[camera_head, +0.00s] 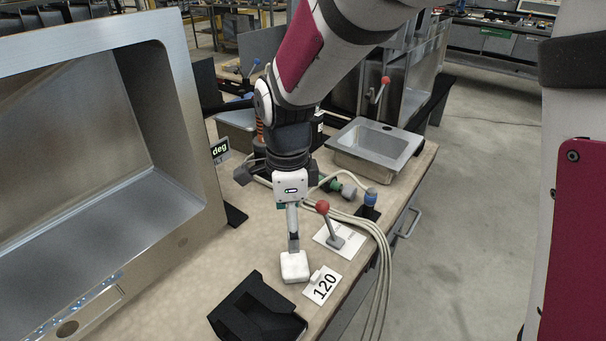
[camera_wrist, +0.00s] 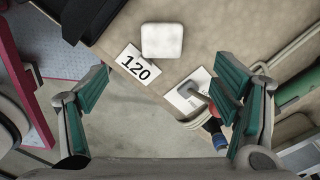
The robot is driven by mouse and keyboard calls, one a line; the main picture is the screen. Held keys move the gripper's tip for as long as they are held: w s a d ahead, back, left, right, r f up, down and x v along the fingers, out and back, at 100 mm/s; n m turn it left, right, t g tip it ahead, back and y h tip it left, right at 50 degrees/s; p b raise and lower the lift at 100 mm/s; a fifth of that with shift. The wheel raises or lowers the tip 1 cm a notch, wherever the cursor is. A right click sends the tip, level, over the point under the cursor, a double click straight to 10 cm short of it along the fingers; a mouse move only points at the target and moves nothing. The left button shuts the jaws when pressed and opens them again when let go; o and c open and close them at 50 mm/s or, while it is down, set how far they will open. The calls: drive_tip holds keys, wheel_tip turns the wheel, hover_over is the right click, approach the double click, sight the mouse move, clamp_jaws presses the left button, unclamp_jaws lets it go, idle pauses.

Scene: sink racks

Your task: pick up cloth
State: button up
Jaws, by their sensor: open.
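The cloth (camera_head: 295,267) is a small white folded square lying flat on the tan bench top. In the wrist view the cloth (camera_wrist: 162,41) lies at the top centre, beyond the fingertips and not between them. My gripper (camera_head: 293,243) points down just behind and above the cloth in the head view. In the wrist view my gripper (camera_wrist: 162,90) has its two green-padded fingers wide apart with nothing between them. The cloth is fully visible in the wrist view.
A white "120" card (camera_head: 323,285) and a black holder (camera_head: 257,312) lie close to the cloth. A red-knobbed lever (camera_head: 323,207) and cables (camera_head: 375,240) stand to the right, near the bench edge. A large steel sink (camera_head: 185,120) fills the left. A smaller sink (camera_head: 375,145) stands behind.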

drive_tip(key=b, duration=0.2)
hover_over(294, 263)
wheel_tip(294, 263, down, 8)
drive_tip(key=shift+s+a+f, duration=0.1)
drive_tip(key=shift+f, duration=0.1)
drive_tip(key=shift+w+f+b, duration=0.2)
drive_tip(key=shift+f+b, duration=0.45)
drive_tip(key=shift+f, duration=2.05)
drive_tip(key=c, duration=1.2)
drive_tip(key=shift+c, duration=0.2)
wheel_tip(294, 263, up, 10)
drive_tip(key=p, duration=0.2)
